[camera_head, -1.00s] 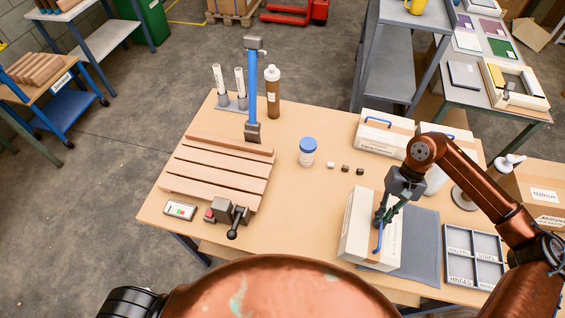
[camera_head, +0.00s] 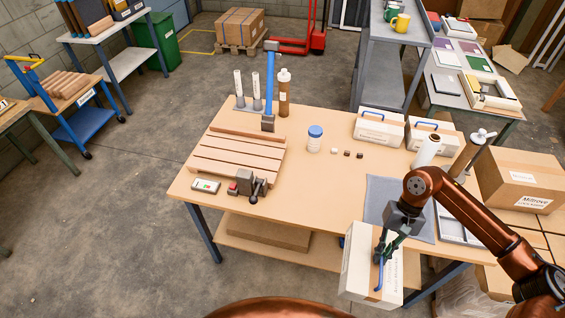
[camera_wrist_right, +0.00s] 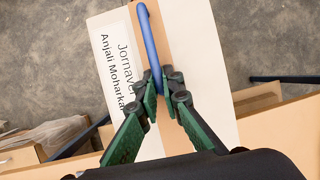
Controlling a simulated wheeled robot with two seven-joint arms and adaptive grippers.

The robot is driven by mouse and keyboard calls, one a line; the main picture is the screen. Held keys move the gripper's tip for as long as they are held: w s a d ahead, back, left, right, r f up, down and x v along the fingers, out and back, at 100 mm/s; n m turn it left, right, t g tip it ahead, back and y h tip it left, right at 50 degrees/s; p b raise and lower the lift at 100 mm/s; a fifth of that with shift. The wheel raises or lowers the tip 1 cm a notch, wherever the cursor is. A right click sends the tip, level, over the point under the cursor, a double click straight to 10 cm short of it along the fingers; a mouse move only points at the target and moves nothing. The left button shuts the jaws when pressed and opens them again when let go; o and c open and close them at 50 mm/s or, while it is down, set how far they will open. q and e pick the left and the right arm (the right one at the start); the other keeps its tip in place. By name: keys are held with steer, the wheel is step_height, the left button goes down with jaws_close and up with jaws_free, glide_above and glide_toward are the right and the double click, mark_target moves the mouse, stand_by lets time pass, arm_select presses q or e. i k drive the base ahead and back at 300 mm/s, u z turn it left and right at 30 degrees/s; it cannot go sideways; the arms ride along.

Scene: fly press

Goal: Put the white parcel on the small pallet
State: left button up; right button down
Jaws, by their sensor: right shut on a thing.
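The white parcel (camera_head: 358,268) has a tan band and a blue handle. My right gripper (camera_head: 381,256) is shut on its handle and holds it in front of the table's near edge, with floor beneath it. In the right wrist view, the green fingers of the gripper (camera_wrist_right: 160,92) pinch the blue handle, and the parcel (camera_wrist_right: 195,60) shows a name label. The small pallet (camera_head: 236,158) is the slatted wooden one at the table's left, with its slats bare. The parcel is to the right of and nearer than the pallet. My left gripper is not in view.
The vise (camera_head: 247,184) and a small display box (camera_head: 206,186) stand at the pallet's near edge. A blue-lidded jar (camera_head: 314,140) and small cubes are right of it. The blue post (camera_head: 269,90) and brown bottle (camera_head: 284,95) stand behind. The table's front middle (camera_head: 310,190) is clear.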

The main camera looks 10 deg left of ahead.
mark_target(240, 159)
steer(key=u, duration=0.9)
